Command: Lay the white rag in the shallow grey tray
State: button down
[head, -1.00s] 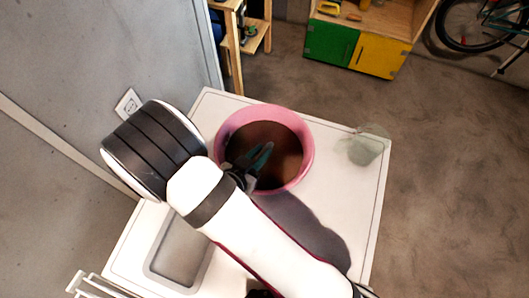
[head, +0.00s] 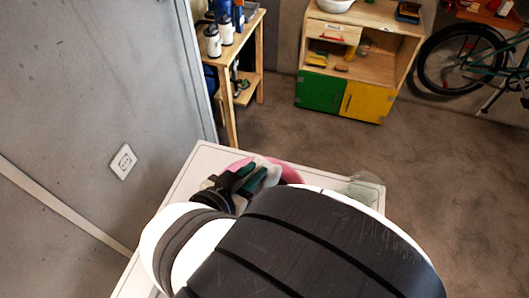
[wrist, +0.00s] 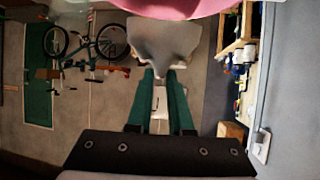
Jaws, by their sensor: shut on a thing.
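My gripper (head: 258,176) is above the white table, at the pink tub, with its dark green fingers shut on the white rag (head: 271,172). In the wrist view the rag (wrist: 163,38) hangs as a pale grey-white crumpled cloth from the fingertips (wrist: 161,74). The pink tub (head: 291,174) is mostly hidden behind my gripper and arm; its pink wall (wrist: 150,8) fills the top of the wrist view. The shallow grey tray is hidden behind my arm in the head view and does not show in the wrist view.
A translucent greenish cup (head: 366,187) stands at the table's far right corner. A grey wall with a socket (head: 123,161) is close on the left. Shelves and a bike stand farther back.

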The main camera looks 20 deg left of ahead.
jog(key=shift+a+r+n+y, duration=0.3)
jog(key=shift+a+r, duration=0.4)
jog(key=shift+r, duration=0.05)
jog(key=s+a+f+n+y, duration=0.55)
jog(key=s+a, duration=0.25)
jog(key=a, duration=0.3)
jog(key=s+d+f+y, duration=0.1)
jog(key=s+d+f, duration=0.1)
jog(key=s, duration=0.8)
jog(key=s+d+f, duration=0.1)
jog(key=s+f, duration=0.1)
jog(key=s, duration=0.8)
jog(key=shift+n+g, duration=0.25)
jog(key=shift+g, duration=0.15)
jog(key=f, duration=0.7)
jog(key=shift+d+f, duration=0.3)
jog(key=shift+f, duration=0.1)
